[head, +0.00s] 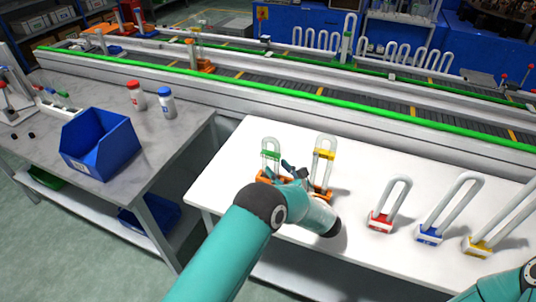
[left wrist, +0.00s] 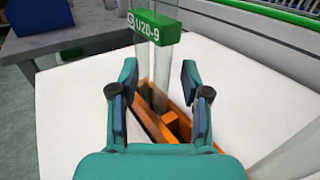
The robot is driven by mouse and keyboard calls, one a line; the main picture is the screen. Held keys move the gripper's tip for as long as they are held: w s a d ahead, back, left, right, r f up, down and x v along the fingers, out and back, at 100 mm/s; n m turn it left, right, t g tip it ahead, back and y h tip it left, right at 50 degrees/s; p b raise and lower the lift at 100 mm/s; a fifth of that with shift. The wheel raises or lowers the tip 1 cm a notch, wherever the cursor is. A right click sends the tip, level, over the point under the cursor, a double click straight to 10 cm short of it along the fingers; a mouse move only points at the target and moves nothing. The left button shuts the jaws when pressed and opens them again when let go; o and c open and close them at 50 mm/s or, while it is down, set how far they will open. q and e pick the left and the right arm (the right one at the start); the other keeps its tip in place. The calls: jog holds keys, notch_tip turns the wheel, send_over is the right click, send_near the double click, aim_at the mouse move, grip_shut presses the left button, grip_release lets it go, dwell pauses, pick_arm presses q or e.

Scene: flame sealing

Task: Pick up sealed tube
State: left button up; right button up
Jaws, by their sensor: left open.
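A clear U-shaped tube with a green label block (head: 271,154) stands upright in an orange holder (head: 264,178) on the white table. In the left wrist view the green block (left wrist: 155,27) reads "U20-9", and the tube's clear legs (left wrist: 153,75) go down into the orange holder (left wrist: 170,125). A second clear tube with a yellow block (head: 324,153) stands to its right. My left gripper (head: 288,170) is open in front of the green-block tube. In its wrist view, the fingertips (left wrist: 160,78) are on either side of the tube's legs, with gaps. My right gripper is out of view.
A conveyor (head: 260,92) runs behind. A blue bin (head: 100,145) and two bottles (head: 166,102) stand on the grey table.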

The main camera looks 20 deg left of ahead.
pick_arm(q)
jog(key=shift+w, duration=0.45)
jog(key=shift+s+a, duration=0.1)
jog(key=shift+s, duration=0.05)
jog(key=shift+c, duration=0.5)
grip_shut()
jog(key=shift+r, duration=0.25)
